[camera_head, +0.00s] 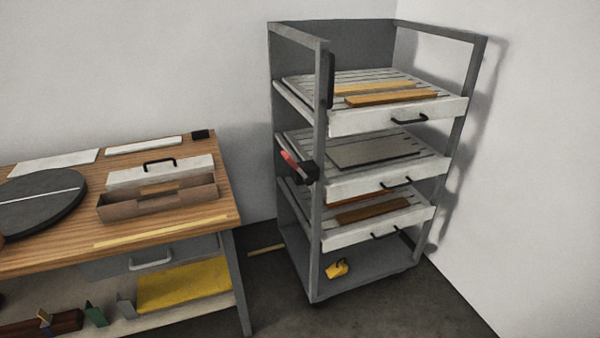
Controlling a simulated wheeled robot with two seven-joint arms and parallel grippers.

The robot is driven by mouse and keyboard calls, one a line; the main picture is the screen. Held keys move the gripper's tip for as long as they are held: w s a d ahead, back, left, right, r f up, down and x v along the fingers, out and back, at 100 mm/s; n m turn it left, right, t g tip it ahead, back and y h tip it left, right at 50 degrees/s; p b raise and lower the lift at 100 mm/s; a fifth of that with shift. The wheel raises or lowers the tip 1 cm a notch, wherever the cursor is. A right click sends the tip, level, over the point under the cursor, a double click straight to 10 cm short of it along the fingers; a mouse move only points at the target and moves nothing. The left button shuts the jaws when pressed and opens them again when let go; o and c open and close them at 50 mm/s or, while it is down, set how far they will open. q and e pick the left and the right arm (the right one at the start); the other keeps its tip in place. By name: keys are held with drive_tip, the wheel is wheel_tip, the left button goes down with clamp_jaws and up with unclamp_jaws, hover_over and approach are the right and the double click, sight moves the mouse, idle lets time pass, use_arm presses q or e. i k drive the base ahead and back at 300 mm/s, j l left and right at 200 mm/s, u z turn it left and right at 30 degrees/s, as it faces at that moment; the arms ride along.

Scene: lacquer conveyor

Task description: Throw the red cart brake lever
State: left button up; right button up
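The red brake lever (289,158) is a small red piece on the left side of the grey cart (316,240), at about middle-shelf height. It sits next to a black block (312,172) on the cart's front left post. The lever looks slightly slanted, but it is too small to tell its setting. Neither of my grippers shows in the head view, and nothing is seen touching the lever.
The cart holds white slatted trays (398,117) with black handles and wooden strips. A yellow object (338,267) lies on its bottom shelf. A wooden workbench (150,235) stands left, carrying a brown tray (157,207) and dark disc (40,205). Floor shows between them.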

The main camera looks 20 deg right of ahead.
sight(308, 178)
drive_tip(key=i+z, duration=0.1)
drive_tip(key=z, duration=0.65)
